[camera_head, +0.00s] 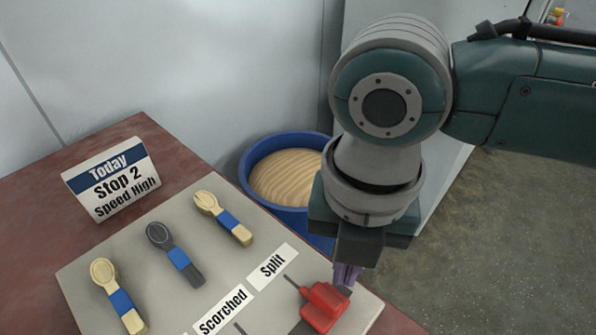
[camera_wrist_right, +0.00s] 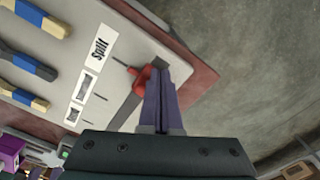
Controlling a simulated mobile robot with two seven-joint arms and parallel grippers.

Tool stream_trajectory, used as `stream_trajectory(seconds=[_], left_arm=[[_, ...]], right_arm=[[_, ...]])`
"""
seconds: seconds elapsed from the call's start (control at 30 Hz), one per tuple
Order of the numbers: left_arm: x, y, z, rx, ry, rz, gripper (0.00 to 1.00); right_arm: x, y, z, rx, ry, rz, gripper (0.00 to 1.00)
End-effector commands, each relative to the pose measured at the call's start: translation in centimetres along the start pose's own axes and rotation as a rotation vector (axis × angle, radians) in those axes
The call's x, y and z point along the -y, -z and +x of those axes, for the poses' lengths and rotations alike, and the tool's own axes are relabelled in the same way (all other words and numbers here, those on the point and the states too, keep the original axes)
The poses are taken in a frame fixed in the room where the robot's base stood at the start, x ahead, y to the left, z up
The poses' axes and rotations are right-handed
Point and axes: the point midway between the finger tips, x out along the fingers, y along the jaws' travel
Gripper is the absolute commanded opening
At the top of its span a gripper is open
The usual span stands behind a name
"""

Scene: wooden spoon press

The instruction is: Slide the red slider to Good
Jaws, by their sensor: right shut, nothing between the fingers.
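The red slider (camera_head: 324,307) sits at the right end of its dark slot, beside the "Split" label (camera_head: 272,267), with its pointer toward that label's mark. The "Scorched" label (camera_head: 222,310) is left of it; no "Good" label is readable in view. My right gripper (camera_head: 346,276) is shut and empty, its purple fingers pointing down at the slider's far right side. In the right wrist view the fingers (camera_wrist_right: 161,80) are right beside the slider (camera_wrist_right: 142,80) and partly cover it; I cannot tell whether they touch. My left gripper is out of view.
Three sample spoons with blue bands, one (camera_head: 223,219) near "Split", lie on the pale panel (camera_head: 80,275). A "Today Stop 2 Speed High" sign (camera_head: 112,180) stands behind them. A blue tub (camera_head: 262,152) is beyond the table. Bare floor lies right.

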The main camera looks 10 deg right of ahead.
Motion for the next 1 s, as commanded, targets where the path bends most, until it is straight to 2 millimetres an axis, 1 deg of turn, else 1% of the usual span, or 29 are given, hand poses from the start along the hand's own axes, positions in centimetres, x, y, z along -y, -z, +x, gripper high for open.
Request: stream_trajectory(seconds=[1.0], left_arm=[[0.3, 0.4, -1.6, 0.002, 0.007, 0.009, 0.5]], right_arm=[[-2.1, 3.6, 0.0, -0.002, 0.0, -0.002, 0.0]])
